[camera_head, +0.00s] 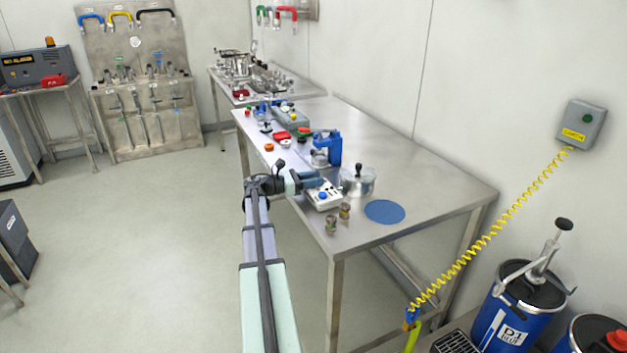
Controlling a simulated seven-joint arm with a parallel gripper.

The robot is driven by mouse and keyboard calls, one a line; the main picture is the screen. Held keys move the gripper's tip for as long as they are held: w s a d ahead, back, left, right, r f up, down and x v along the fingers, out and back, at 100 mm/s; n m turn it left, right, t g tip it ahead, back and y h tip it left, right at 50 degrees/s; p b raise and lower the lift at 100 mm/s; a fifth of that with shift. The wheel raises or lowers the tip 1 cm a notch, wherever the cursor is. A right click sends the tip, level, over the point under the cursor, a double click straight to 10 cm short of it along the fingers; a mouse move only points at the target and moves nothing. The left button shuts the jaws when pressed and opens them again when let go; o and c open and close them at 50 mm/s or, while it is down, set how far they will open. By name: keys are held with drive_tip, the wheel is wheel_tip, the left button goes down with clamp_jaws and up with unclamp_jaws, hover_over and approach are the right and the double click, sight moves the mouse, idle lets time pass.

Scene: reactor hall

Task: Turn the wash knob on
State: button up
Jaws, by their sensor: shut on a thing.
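A small white control box (327,201) with a blue button (322,195) and small dark marks sits at the near left edge of the steel table. My gripper (318,181) reaches over the table edge from the left, at the far side of this box. It is shut on a small knob there, which I take for the wash knob. The fingers hide the knob, so I cannot tell which way it is turned. No label on the box is readable at this size.
The steel table (420,190) also holds a lidded metal pot (357,181), a blue stand (330,147), two small brass fittings (345,211) and a blue disc (385,211). A yellow coiled cable (490,236) hangs at the right. The table's right part is bare.

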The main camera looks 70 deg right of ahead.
drive_tip(key=shift+d+m+g+y, duration=0.1)
drive_tip(key=shift+m+g+y, duration=0.2)
drive_tip(key=shift+y, duration=0.1)
drive_tip(key=shift+c, duration=0.4)
drive_tip(key=m+g+y, duration=0.1)
drive_tip(key=m+y, duration=0.1)
drive_tip(key=y, duration=0.1)
drive_tip(key=shift+w+d+g, duration=0.1)
drive_tip(key=shift+g, duration=0.2)
drive_tip(key=shift+m+g+y, duration=0.6)
drive_tip(key=shift+m+y, duration=1)
drive_tip(key=shift+y, duration=0.6)
drive_tip(key=shift+a, duration=0.2)
drive_tip(key=o, duration=0.9)
drive_tip(key=shift+o, duration=0.2)
wheel_tip(320, 180, up, 10)
